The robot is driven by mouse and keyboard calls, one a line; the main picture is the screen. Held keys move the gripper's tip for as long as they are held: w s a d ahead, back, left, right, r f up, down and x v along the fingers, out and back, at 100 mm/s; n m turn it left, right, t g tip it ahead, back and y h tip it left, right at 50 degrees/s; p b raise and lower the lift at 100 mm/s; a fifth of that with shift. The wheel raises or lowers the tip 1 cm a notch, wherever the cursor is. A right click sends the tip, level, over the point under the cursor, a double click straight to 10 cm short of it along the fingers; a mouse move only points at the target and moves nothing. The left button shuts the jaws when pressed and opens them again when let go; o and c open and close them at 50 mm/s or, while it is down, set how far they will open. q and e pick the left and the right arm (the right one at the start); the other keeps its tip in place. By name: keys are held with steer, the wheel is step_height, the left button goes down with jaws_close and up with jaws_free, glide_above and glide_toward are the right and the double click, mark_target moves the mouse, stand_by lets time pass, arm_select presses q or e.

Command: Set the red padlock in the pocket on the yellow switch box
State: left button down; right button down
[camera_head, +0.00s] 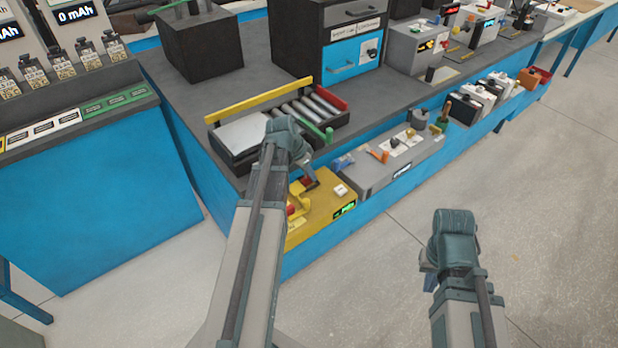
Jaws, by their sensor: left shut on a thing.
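The yellow switch box (318,219) sits on the blue lower ledge at the front of the bench, partly hidden by my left arm. My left gripper (309,183) is over this box, shut on the small red padlock (306,181), most of which the fingers hide. From this angle I cannot tell whether the padlock touches the box. The pocket cannot be made out clearly. A red knob and yellow parts show at the left of the box. My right gripper (430,278) is over the floor, away from the bench; its fingers are mostly hidden by its wrist.
A grey box (385,165) with an orange lever stands right of the yellow box. Behind is a tray with rollers (307,108), a yellow bar and a green-tipped rail. Black and blue cabinets stand further back. The floor on the right is clear.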

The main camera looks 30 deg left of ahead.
arm_select(q)
steer(key=shift+r, duration=0.1)
steer(key=shift+f, duration=0.25)
steer(key=c, duration=1)
jaws_free()
steer(key=shift+r, duration=0.15)
steer(key=p+v, duration=1.1)
steer(key=v, duration=0.1)
steer(key=shift+s, duration=0.1)
